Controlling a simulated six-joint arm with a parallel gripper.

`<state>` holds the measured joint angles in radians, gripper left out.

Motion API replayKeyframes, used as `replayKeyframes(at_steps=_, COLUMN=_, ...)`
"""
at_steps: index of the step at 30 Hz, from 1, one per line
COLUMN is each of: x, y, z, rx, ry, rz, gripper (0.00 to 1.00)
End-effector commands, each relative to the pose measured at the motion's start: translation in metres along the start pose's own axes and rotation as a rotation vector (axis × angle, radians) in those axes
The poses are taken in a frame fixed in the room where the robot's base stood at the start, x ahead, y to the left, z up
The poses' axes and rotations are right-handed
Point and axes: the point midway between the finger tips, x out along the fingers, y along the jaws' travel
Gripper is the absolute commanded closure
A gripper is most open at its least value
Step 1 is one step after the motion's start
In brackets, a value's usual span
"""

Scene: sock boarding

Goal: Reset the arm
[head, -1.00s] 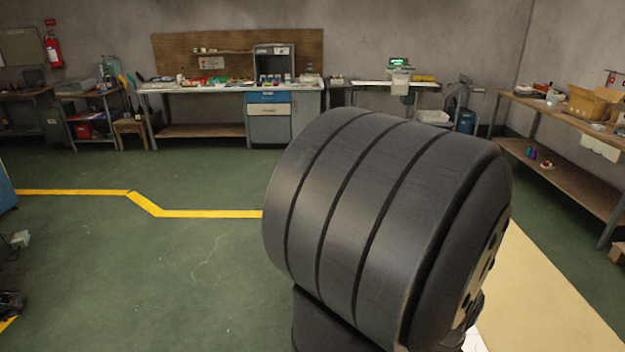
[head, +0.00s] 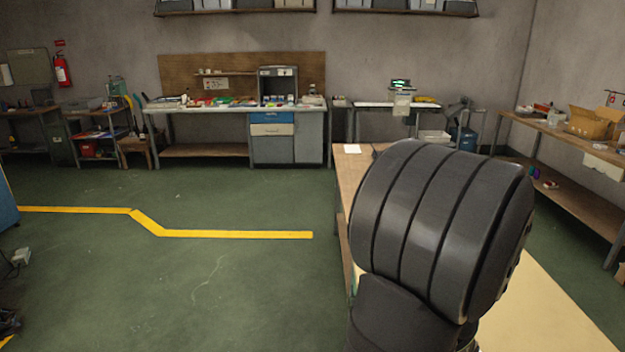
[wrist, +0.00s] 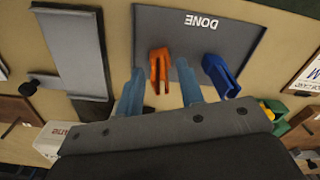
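In the wrist view, my gripper (wrist: 160,68) shows as two light blue fingers set apart, with nothing held between them. Beyond them a dark grey mat (wrist: 186,27) carries the word DONE. An orange piece (wrist: 154,62) and a dark blue piece (wrist: 228,80), both forked in shape, are at the mat's near edge. The orange one shows between my fingers and the blue one to the right of them, apart from the gripper. In the head view, my black arm hides much of the table, and the gripper is not visible.
The wrist view shows a grey slab (wrist: 72,50) at left and green and yellow items (wrist: 274,116) at right. In the head view, the work table (head: 347,180) lies behind my arm. Green floor (head: 120,280) is open to its left; benches (head: 205,111) stand along the walls.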

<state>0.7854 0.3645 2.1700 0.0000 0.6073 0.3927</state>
Motion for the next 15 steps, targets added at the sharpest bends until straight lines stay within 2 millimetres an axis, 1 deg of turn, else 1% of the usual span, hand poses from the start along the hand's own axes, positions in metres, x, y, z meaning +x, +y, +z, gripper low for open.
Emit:
replayKeyframes(at_steps=4, x=-0.005, y=0.0, z=-0.001, rx=0.0, ry=0.002, rz=-0.001, gripper=0.65)
replayKeyframes(at_steps=7, x=-0.013, y=0.0, z=-0.001, rx=0.0, ry=0.003, rz=-0.001, gripper=0.65)
replayKeyframes(at_steps=15, x=-0.05, y=-0.001, z=-0.001, rx=0.0, ry=0.005, rz=-0.002, gripper=0.65)
